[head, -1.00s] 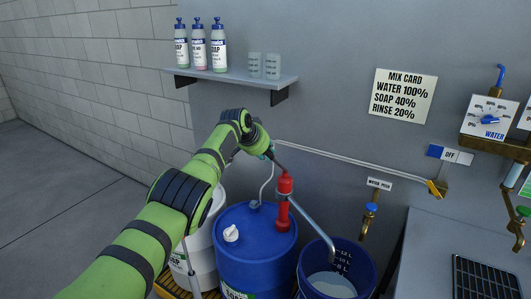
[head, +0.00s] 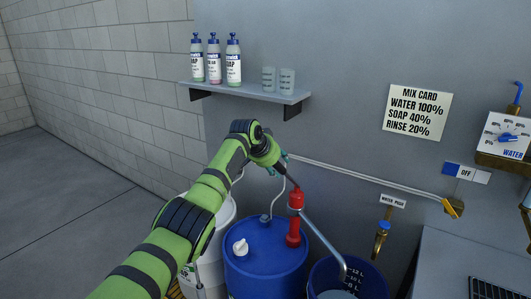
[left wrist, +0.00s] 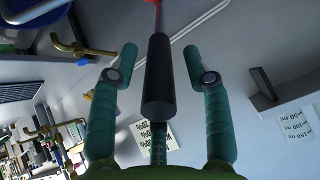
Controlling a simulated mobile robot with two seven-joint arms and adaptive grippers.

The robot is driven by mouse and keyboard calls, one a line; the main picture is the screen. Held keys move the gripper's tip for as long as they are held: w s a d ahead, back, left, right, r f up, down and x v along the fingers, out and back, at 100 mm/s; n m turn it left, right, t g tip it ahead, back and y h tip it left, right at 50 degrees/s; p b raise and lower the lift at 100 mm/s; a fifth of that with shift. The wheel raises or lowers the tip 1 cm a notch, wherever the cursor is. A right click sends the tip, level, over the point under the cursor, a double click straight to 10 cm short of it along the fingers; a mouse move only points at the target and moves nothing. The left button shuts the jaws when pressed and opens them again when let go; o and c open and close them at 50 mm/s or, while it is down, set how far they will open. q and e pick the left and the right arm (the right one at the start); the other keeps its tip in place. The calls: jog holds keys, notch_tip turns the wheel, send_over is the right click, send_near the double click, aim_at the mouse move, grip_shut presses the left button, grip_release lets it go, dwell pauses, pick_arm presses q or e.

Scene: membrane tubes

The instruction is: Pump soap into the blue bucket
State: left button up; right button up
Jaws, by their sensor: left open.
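The blue bucket (head: 374,278) stands at the lower middle of the head view, partly cut off, with pale liquid in it. A red pump (head: 295,216) stands on the blue soap drum (head: 258,262), and its grey spout (head: 322,240) slopes down into the bucket. My left gripper (head: 284,164) is at the upper end of the pump's lever. In the left wrist view, the black lever grip (left wrist: 157,85) lies between its two open teal fingers (left wrist: 160,55), with gaps visible on both sides. My right gripper is out of view.
A white drum (head: 212,268) is left of the blue one, partly behind my arm. A wall shelf (head: 245,92) holds bottles and cups above.

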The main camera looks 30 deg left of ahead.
pick_arm(q)
jog(key=v, duration=1)
